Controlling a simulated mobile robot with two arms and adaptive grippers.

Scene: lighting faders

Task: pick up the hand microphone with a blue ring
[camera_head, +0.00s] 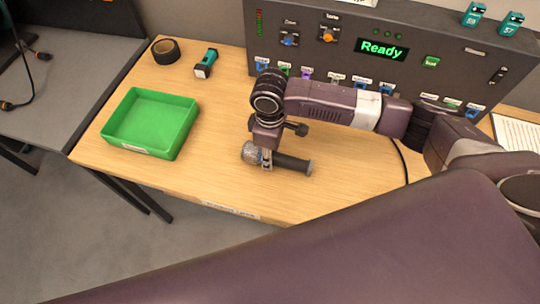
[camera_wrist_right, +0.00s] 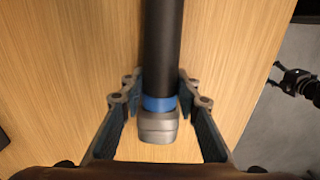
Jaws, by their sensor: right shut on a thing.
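The hand microphone (camera_head: 292,163) has a dark handle and a silvery head, and it lies across the table near the front edge. In the right wrist view, the microphone (camera_wrist_right: 162,50) shows a blue ring (camera_wrist_right: 159,103) just behind its grey head (camera_wrist_right: 158,127). My right gripper (camera_head: 267,162) comes down from above and is shut on the microphone near its head, with a finger on each side. In the wrist view its fingertips (camera_wrist_right: 160,86) press the handle close to the ring. I cannot tell whether the microphone is clear of the tabletop.
A green tray (camera_head: 187,146) stands on the left of the table. A tape roll (camera_head: 165,51) and a teal flashlight (camera_head: 206,63) lie behind it. A dark control panel (camera_head: 455,60) with a "Ready" display (camera_head: 382,49) stands at the back. Papers (camera_head: 520,132) lie at right.

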